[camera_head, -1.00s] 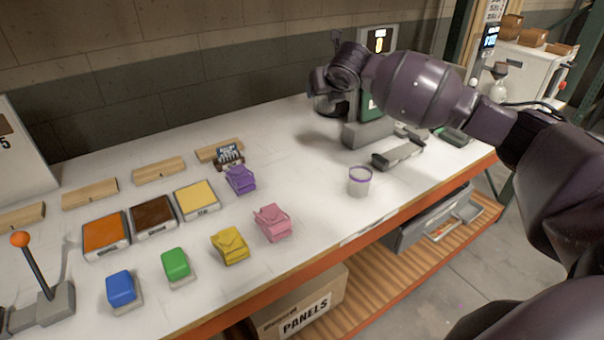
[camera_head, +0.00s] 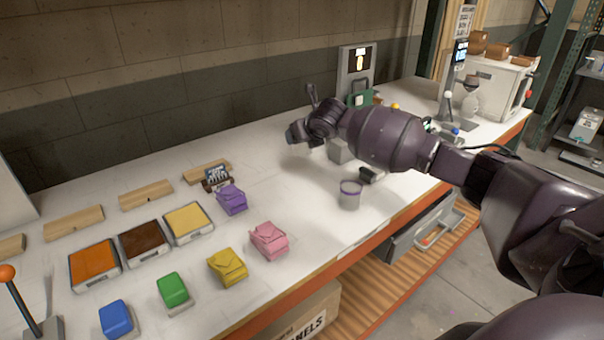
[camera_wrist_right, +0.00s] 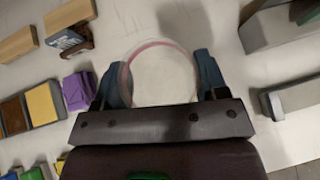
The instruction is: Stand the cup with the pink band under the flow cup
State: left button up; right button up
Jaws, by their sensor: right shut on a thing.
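The cup with the pink band (camera_wrist_right: 162,78) fills the space between my right gripper's fingers in the right wrist view, seen from above, with its pink rim arc showing. My right gripper (camera_wrist_right: 164,82) is shut on it; the fingers press its two sides. In the head view my right gripper (camera_head: 302,132) is over the back middle of the table, and the held cup is hidden there. What looks like the flow cup (camera_head: 471,84), a dark-topped funnel on a stand, is at the far right, well apart from my gripper. My left gripper is out of view.
A cup with a purple band (camera_head: 350,196) stands near the front edge. A mixer-like machine (camera_head: 355,68) stands behind my right arm. Coloured pouches (camera_head: 268,240) and trays (camera_head: 143,242) fill the left. A white cabinet (camera_head: 500,85) stands at the far right.

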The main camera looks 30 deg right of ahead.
notch_tip(320, 180, down, 12)
jog(key=shift+r+b, duration=0.1)
jog(key=shift+b, duration=0.35)
jog(key=o, duration=1)
jog(key=shift+f, duration=0.2)
jog(key=shift+c, duration=0.2)
